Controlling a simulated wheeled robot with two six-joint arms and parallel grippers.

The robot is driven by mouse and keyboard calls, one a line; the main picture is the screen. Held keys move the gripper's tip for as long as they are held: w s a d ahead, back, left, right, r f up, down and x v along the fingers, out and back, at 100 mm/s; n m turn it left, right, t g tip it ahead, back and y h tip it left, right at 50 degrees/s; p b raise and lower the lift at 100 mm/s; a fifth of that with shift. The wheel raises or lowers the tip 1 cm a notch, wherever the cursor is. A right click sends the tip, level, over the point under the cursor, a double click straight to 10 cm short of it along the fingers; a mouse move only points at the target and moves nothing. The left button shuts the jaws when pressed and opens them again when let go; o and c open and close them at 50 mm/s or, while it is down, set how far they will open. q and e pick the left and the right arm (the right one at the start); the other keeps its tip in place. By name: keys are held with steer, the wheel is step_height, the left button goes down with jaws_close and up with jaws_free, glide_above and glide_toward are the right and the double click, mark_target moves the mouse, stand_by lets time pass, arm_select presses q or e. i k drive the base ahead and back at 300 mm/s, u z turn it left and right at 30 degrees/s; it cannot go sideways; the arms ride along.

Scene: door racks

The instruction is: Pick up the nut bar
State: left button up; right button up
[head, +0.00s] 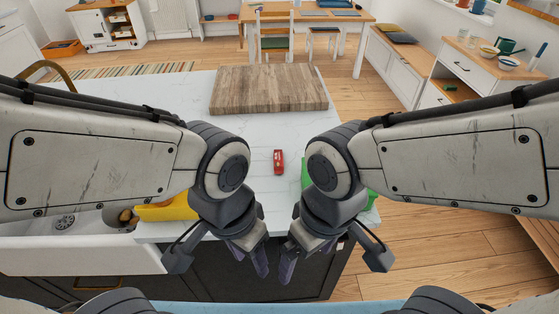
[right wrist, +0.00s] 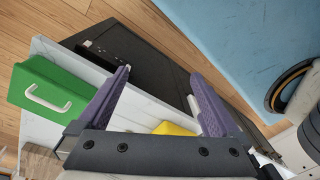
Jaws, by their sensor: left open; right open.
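A small red wrapped bar (head: 278,162), which looks like the nut bar, lies on the white countertop (head: 262,135) between my two arms in the head view. My left gripper (head: 252,256) and my right gripper (head: 300,256) hang side by side at the counter's front edge, nearer to me than the bar and apart from it. In the right wrist view my right gripper (right wrist: 160,77) has its purple fingers spread wide, with nothing held between them. The bar cannot be made out in that view.
A wooden board (head: 268,88) lies behind the bar. A green box (right wrist: 60,88) with a white handle sits on the counter, partly behind my right arm in the head view. A yellow object (head: 168,211) is beside the sink (head: 80,240) at left. Counter around the bar is clear.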

mark_target(278, 155)
steer(key=z, duration=2)
steer(key=i, duration=1.05)
steer(key=u, duration=3.8)
